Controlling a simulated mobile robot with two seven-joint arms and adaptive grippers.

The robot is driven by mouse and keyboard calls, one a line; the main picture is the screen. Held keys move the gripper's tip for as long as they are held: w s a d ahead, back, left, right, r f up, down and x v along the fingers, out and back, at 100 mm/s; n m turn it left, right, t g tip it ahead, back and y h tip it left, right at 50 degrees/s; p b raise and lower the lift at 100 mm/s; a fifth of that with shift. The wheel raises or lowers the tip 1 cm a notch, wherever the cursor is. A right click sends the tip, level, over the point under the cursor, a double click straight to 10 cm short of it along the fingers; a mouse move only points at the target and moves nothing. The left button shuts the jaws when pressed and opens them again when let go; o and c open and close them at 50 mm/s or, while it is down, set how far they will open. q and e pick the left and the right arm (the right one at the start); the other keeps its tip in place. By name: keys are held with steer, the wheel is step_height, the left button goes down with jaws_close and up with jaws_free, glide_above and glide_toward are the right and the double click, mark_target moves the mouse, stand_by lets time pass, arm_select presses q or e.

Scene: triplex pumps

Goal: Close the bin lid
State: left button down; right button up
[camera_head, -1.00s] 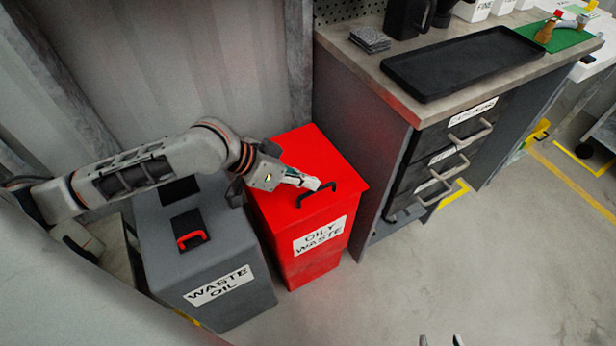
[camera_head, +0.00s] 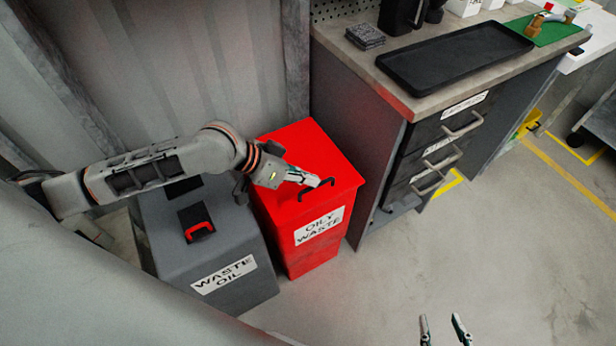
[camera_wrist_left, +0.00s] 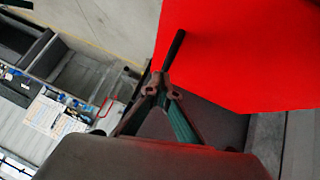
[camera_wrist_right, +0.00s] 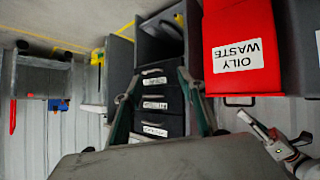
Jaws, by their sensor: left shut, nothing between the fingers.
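The red OILY WASTE bin (camera_head: 305,255) stands left of the workbench. Its red lid (camera_head: 310,145) lies flat over the top, with no gap that I can make out. A black handle (camera_head: 329,187) is on the lid near its front edge; it also shows in the left wrist view (camera_wrist_left: 174,48). My left gripper (camera_head: 321,181) is over the lid, shut and empty, with its tips close beside the handle; I cannot tell whether they touch. My right gripper (camera_head: 441,318) is open and empty, low at the front over the floor.
The grey WASTE OIL bin (camera_head: 210,255) with a red handle stands left of the red bin, under my left arm. The workbench (camera_head: 400,90) with drawers is at its right and carries a black tray (camera_head: 455,60). The floor (camera_head: 500,260) in front is clear.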

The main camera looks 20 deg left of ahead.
arm_select(q)
steer(key=w+d+r+p+v, duration=0.15)
steer(key=p+v, duration=0.25)
steer(key=v, duration=0.8)
steer(key=s+d+f+t+p, duration=0.3)
steer(key=d+f+t, duration=0.1)
steer(key=d, duration=0.3)
steer(key=s+a+f+n+t+y+p, duration=0.1)
steer(key=s+a+f+y, duration=0.3)
steer(key=s+f, duration=0.6)
steer(key=s+n+p, duration=0.1)
steer(key=s, duration=0.2)
steer(key=shift+s+a+f+y+p, duration=0.2)
steer(key=shift+s+y+p, duration=0.1)
steer(key=shift+s+p, duration=0.1)
arm_select(e)
steer(key=shift+m, duration=0.4)
steer(key=r, duration=0.1)
steer(key=s+r, duration=0.1)
steer(key=r, duration=0.2)
steer(key=shift+s+a+r, duration=0.2)
steer(key=shift+a, duration=0.2)
